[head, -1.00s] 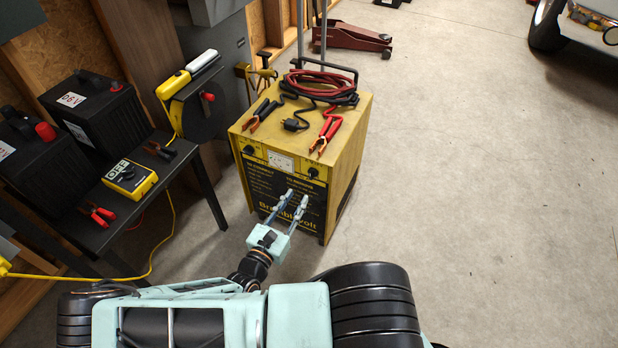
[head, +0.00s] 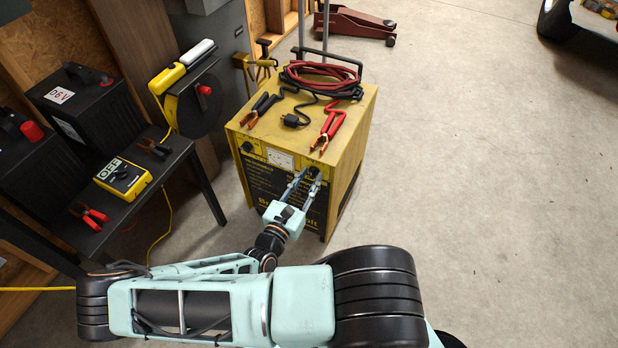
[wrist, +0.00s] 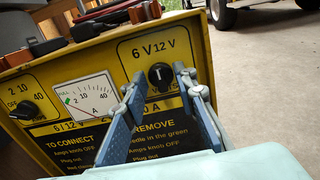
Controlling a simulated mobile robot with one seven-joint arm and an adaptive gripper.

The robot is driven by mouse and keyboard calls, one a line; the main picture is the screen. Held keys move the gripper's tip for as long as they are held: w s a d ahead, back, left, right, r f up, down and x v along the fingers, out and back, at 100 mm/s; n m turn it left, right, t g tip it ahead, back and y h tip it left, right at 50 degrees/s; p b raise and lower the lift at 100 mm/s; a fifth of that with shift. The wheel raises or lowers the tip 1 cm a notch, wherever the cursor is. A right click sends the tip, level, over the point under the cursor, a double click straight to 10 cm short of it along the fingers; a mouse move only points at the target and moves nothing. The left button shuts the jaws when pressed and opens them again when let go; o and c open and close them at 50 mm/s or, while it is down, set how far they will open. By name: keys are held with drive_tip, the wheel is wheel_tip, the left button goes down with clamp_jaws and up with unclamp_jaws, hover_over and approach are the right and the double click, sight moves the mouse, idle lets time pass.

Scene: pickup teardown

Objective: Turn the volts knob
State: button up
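The yellow battery charger (head: 348,165) stands on the floor, its black and yellow front panel facing me. In the wrist view the volts knob (wrist: 160,74) is a black dial with a white mark, under the "6 V 12 V" label. My gripper (wrist: 162,88) is open, with one blue-grey finger on each side of the volts knob; I cannot tell whether they touch it. In the head view my gripper (head: 309,172) reaches the panel's upper right and the knob is mostly hidden behind the fingertips.
The amps knob (wrist: 27,110) and meter (wrist: 88,97) sit left of the volts knob. Red and black cables with clamps (head: 328,132) lie on the charger's top. A black bench (head: 180,155) with batteries and a yellow meter (head: 122,178) stands left. Floor at right is clear.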

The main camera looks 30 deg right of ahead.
drive_tip(key=shift+c, duration=0.6)
clamp_jaws()
drive_tip(key=shift+n, duration=0.3)
drive_tip(key=shift+r+n+p, duration=0.1)
drive_tip(key=shift+n+p, duration=0.65)
drive_tip(key=shift+n, duration=0.25)
drive_tip(key=shift+n+p, duration=0.45)
drive_tip(key=shift+n, duration=1.25)
